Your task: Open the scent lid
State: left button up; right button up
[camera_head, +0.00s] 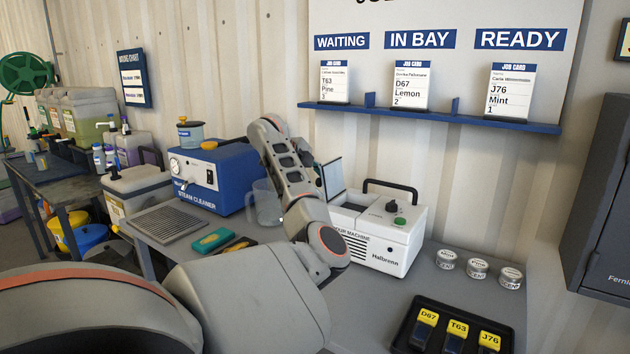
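The white odour machine (385,240) stands on the bench, with a black handle, a green knob and a dark knob on top. At its left end a flat panel, apparently the scent lid (333,178), stands raised and nearly upright beside a pale open-looking recess. My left arm reaches in from the lower left and bends up in front of the machine's left side. Only a small dark part of my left gripper (317,174) seems to show, close to the raised panel; the arm hides the rest. Whether it touches the panel is unclear. My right gripper is not in view.
A blue steam cleaner (212,177) and a clear jug (265,203) stand left of the machine. Several scent tins, including one tin (446,259), sit to its right. A black key tray (407,338) lies in front. A dark cabinet (605,200) hangs at right.

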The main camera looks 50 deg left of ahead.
pick_arm(q)
jog(key=v, duration=1.2)
dwell(0.4)
